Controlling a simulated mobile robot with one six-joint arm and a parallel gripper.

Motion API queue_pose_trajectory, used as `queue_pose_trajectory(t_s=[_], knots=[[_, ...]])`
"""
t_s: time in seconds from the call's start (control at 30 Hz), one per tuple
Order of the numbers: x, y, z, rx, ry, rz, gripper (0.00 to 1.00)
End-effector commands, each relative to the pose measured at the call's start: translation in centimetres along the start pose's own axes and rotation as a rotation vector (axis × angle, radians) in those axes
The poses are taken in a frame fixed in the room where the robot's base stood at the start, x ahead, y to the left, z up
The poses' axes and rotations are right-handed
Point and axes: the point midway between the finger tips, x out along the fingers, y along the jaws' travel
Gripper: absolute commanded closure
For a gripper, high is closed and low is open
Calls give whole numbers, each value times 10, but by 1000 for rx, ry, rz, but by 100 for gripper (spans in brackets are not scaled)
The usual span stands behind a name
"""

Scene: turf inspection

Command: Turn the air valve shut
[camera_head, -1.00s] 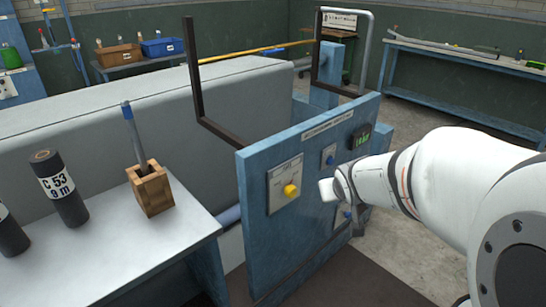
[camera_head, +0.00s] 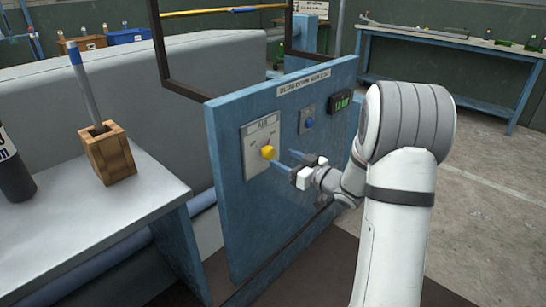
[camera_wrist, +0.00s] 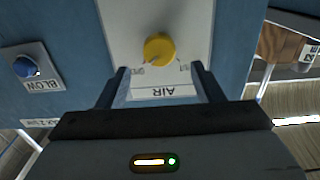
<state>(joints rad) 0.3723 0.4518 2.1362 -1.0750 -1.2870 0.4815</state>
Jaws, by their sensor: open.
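The air valve is a yellow knob (camera_head: 268,152) on a light plate (camera_head: 261,146) marked AIR, fixed to a blue upright panel (camera_head: 235,215). In the wrist view the yellow knob (camera_wrist: 159,49) shows upside down, beyond and between my two fingertips. My gripper (camera_head: 288,160) is open and empty, just right of the knob in the head view, with its fingers pointing at the panel. In the wrist view my gripper (camera_wrist: 160,72) has a finger on each side of the AIR label. The fingers look apart from the knob.
A blue button (camera_head: 308,122) on its own plate sits right of the valve; its label BLOW (camera_wrist: 43,85) reads in the wrist view. A green-lit display (camera_head: 341,101) is farther right. A dark metal frame (camera_head: 160,50) rises behind the panel. A wooden block (camera_head: 108,155) stands on the left bench.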

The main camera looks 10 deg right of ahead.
Motion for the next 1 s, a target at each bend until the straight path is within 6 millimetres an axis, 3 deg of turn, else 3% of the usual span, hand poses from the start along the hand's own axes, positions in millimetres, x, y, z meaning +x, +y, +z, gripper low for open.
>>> queue_pose_trajectory(t_s=[0.3,0.67,1.0], knots=[[47,0,2,-1,-2,1,39],[55,0,0,-1,-2,3,39],[54,1,0,-1,-2,4,65]])
